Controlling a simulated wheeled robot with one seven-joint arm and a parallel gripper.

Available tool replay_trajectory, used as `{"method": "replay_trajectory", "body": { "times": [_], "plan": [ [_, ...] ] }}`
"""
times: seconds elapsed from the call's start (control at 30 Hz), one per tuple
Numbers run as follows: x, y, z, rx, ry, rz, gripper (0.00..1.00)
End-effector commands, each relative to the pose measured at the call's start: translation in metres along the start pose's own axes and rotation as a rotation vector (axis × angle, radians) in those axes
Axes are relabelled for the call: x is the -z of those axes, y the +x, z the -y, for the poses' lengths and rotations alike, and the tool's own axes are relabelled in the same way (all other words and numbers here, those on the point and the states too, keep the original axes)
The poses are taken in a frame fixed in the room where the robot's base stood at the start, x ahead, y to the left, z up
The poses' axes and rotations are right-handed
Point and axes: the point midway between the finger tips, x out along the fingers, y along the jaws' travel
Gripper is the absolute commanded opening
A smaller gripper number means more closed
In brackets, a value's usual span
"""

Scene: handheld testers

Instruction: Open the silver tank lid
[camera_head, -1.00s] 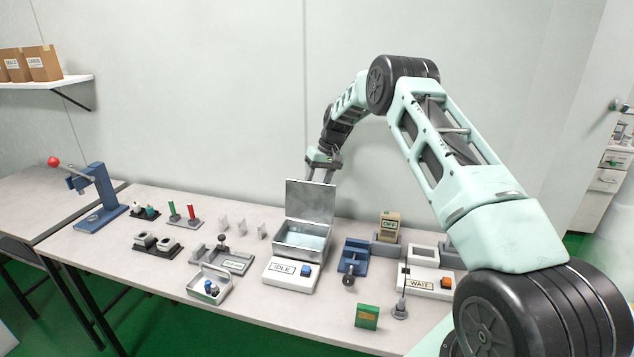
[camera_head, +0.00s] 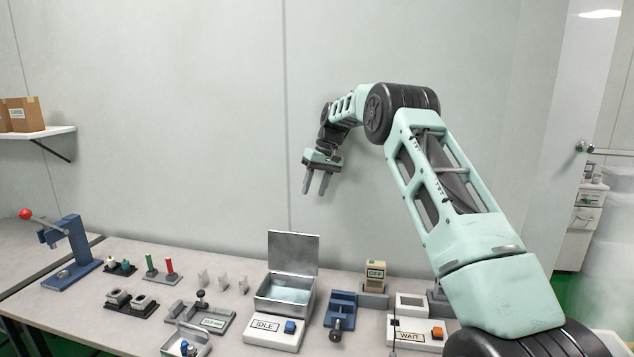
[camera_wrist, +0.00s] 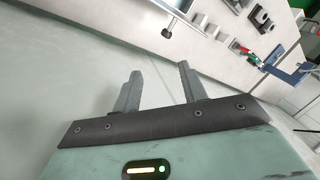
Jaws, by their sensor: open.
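The silver tank (camera_head: 284,297) stands on the bench behind the IDLE box. Its lid (camera_head: 293,253) stands upright at the tank's back edge, and the pale blue inside of the tank shows. My gripper (camera_head: 315,193) is open and empty, in the air above and slightly right of the raised lid, fingers pointing down and clear of it. In the wrist view my gripper (camera_wrist: 160,85) has its two fingers apart with nothing between them. Part of a grey metal piece, perhaps the lid, shows at the top of that view.
The IDLE box (camera_head: 274,335) with a blue button is in front of the tank. A blue fixture (camera_head: 341,310), an OFF block (camera_head: 375,276) and a WAIT box (camera_head: 416,335) stand to the right. Small fixtures and a blue press (camera_head: 70,252) are left. The air around my gripper is clear.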

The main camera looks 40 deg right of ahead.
Motion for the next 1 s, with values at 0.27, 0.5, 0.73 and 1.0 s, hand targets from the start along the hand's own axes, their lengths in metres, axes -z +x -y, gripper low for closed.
{"method": "replay_trajectory", "body": {
  "times": [0.27,0.5,0.73,1.0],
  "plan": [
    [0.0,-0.022,0.0,0.0,0.0,0.0,0.42],
    [0.0,-0.022,0.001,0.001,0.0,0.001,0.42],
    [0.0,-0.022,0.001,0.001,0.0,0.001,0.42],
    [-0.004,-0.017,0.038,0.006,-0.035,0.014,0.42]
  ]
}}
